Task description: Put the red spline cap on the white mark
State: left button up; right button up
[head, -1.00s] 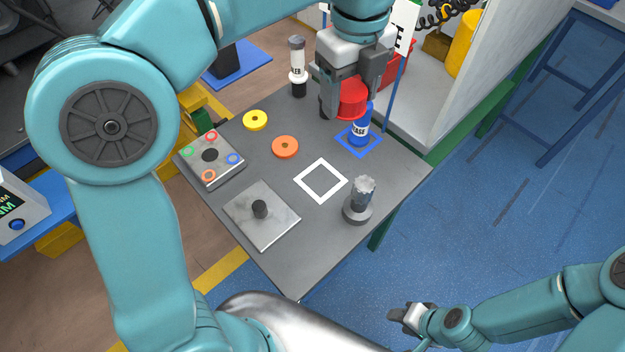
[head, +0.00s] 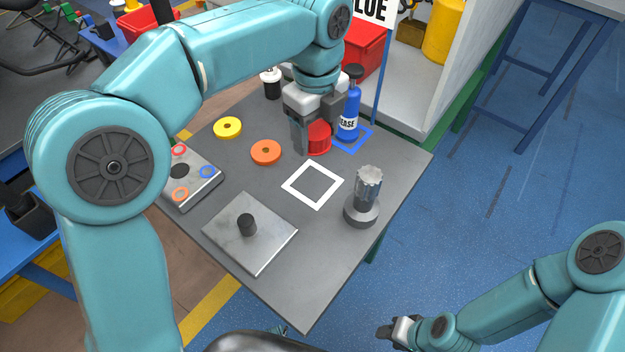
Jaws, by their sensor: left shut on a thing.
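The red spline cap (head: 319,138) is between the fingers of my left gripper (head: 316,142), which is shut on it. The cap is low, close to the table top; I cannot tell whether it touches. The white mark (head: 301,195) is a bare white square outline on the grey table, nearer to me than the cap and apart from it. My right gripper (head: 397,331) is off the table at the lower right, and its jaw state is unclear.
A blue grease bottle (head: 349,112) stands on a blue square just right of my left gripper. An orange ring (head: 265,152) and a yellow ring (head: 228,127) lie left. A grey splined shaft (head: 366,190) stands right of the mark. A metal plate with a peg (head: 250,250) lies nearer.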

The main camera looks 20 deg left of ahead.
aim_at(314, 185)
pick_arm(q)
notch_tip(314, 185, down, 12)
jog(key=shift+f+b, duration=0.15)
jog(key=shift+b, duration=0.9)
jog(key=shift+s+a, duration=0.1)
jog(key=o, duration=1)
jog(key=shift+f, duration=0.1)
notch_tip(314, 185, up, 12)
jog(key=p, duration=0.2)
jog(key=shift+p, duration=0.35)
